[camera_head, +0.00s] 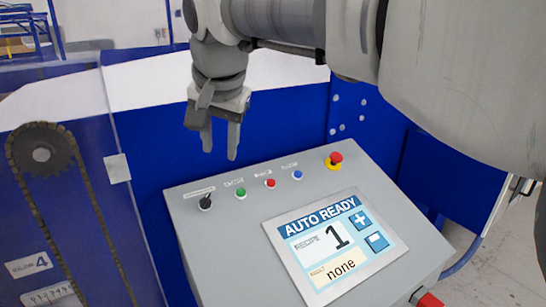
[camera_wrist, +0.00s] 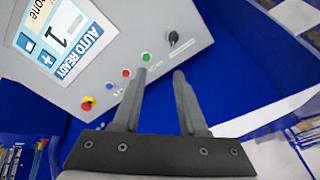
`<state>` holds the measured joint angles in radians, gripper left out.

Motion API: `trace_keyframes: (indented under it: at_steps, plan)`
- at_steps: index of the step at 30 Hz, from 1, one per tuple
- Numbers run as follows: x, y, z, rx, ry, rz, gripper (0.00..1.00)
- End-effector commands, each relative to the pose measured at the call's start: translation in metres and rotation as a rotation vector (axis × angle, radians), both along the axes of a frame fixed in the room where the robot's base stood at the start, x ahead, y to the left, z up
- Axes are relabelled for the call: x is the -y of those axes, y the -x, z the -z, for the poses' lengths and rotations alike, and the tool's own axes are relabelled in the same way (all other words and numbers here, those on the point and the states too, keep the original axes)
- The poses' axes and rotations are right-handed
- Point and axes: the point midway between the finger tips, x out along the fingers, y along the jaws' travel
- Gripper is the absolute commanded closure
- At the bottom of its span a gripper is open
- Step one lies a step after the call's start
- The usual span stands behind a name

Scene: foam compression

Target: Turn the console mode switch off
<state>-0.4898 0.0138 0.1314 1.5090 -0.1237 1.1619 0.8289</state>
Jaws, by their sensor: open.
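The grey console (camera_head: 230,230) has a black mode switch (camera_head: 205,202) at the upper left of its panel, with its lever tilted to the right. The switch also shows in the wrist view (camera_wrist: 173,37), near the panel's right edge. The screen (camera_head: 335,245) reads "AUTO READY", recipe 1, result none. My gripper (camera_head: 219,150) is open and empty, above and behind the switch and the green button, apart from the panel. In the wrist view its fingers (camera_wrist: 161,80) point toward the panel's edge, with the switch beyond the right fingertip.
Green (camera_head: 241,191), red (camera_head: 270,183) and blue (camera_head: 297,175) buttons sit in a row right of the switch. A red emergency knob (camera_head: 334,159) is at the far end. A chain and sprocket (camera_head: 42,150) stand behind a clear panel at left. Blue walls stand behind the console.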

Motion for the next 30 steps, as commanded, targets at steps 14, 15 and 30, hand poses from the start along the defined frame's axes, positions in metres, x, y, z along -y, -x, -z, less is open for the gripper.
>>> trace_keyframes:
  at_steps: [14, 15, 30]
  plan:
    - [-0.035, -0.021, 0.034, -0.016, -0.025, 0.015, 0.58]
    - [-0.037, -0.025, 0.041, -0.016, -0.025, 0.015, 0.58]
    - [-0.056, -0.067, 0.133, -0.015, -0.025, 0.016, 0.58]
